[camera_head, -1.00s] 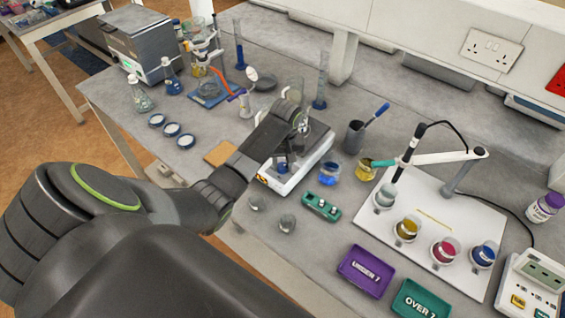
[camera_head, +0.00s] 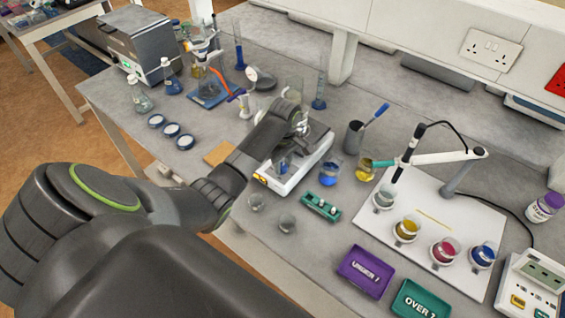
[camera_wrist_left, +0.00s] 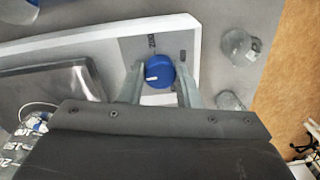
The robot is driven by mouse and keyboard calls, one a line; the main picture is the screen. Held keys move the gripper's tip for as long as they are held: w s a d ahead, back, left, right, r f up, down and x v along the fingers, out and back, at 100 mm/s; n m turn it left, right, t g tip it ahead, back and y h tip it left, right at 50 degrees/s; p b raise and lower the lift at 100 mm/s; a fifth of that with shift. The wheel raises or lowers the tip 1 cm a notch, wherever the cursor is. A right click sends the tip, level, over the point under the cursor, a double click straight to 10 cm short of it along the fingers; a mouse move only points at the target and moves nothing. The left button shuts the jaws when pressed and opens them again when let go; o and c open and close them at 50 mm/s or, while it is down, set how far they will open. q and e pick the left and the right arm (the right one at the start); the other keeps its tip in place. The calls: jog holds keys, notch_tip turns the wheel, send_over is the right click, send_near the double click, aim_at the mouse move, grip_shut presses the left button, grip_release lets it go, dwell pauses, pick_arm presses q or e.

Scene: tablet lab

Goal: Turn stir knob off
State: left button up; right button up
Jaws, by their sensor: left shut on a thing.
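The stir knob (camera_wrist_left: 160,68) is a round blue dial with a short white mark on its left side, on the front panel of the white stirrer (camera_head: 284,184). My left gripper (camera_wrist_left: 159,82) has one finger on each side of the knob and is shut on it in the left wrist view. In the head view my left gripper (camera_head: 283,164) is over the stirrer's front, and my forearm and wrist cover part of the stirrer. My right gripper is not in view.
Two small empty glass beakers (camera_head: 287,223) stand in front of the stirrer. A beaker with blue liquid (camera_head: 328,174) and a green holder (camera_head: 321,207) stand to its right. A white board (camera_head: 440,225) with coloured samples lies farther right.

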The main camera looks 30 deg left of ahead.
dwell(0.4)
pick_arm(q)
jog(key=o, duration=1)
jog(key=shift+r, duration=0.1)
